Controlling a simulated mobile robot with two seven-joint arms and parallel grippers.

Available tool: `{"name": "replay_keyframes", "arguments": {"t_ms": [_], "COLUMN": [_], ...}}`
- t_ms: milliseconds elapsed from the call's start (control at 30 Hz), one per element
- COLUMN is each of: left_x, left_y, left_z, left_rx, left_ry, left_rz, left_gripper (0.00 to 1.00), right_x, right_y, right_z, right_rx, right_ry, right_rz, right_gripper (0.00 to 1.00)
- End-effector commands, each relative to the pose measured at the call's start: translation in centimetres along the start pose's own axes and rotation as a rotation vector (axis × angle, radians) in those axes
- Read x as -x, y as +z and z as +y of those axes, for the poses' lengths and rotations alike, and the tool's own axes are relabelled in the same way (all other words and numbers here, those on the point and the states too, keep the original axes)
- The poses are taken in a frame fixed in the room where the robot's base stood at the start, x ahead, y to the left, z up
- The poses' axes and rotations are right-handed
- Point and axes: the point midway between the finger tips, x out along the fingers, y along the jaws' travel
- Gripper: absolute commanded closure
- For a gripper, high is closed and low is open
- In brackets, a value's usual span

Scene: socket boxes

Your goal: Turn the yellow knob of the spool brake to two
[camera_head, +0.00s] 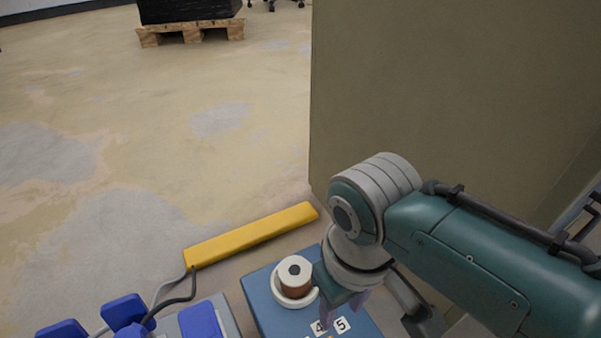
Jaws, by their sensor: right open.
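A blue box (262,305) at the bottom middle of the head view carries a spool (294,272) with a white top and copper-coloured winding, sitting in a white ring. My right gripper (343,305) is open, pointing down over the box just right of the spool. Its fingertips are partly unclear. My left gripper is not in view.
A yellow bar (250,236) lies behind the box. Blue blocks (124,312) and dark and grey cables (172,297) are at the lower left. A large olive-brown panel (440,90) stands behind my right arm. A pallet (190,32) with a black load stands far back on open floor.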

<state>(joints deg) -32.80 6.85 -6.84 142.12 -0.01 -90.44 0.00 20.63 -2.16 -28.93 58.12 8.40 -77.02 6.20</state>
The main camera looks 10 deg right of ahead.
Motion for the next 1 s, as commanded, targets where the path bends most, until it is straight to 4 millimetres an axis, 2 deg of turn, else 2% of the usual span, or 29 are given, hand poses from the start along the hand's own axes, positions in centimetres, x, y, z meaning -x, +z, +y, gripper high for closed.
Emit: {"name": "replay_keyframes", "arguments": {"t_ms": [267,700,833,1000], "left_x": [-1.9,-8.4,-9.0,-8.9], "left_y": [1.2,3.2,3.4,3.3], "left_z": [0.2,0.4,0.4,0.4], "left_rx": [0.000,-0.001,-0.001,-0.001], "left_ry": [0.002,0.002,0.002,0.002], "left_rz": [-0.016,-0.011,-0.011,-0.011], "left_gripper": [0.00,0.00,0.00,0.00], "right_x": [-2.2,-9.5,-10.2,-10.1], "right_y": [0.0,0.1,0.1,0.1], "right_z": [0.1,0.2,0.2,0.2], "right_rx": [0.001,0.000,0.000,0.000], "right_ry": [0.004,0.005,0.004,0.004], "right_rz": [-0.008,-0.007,-0.007,-0.007], "right_gripper": [0.56,0.56,0.56,0.56]}}
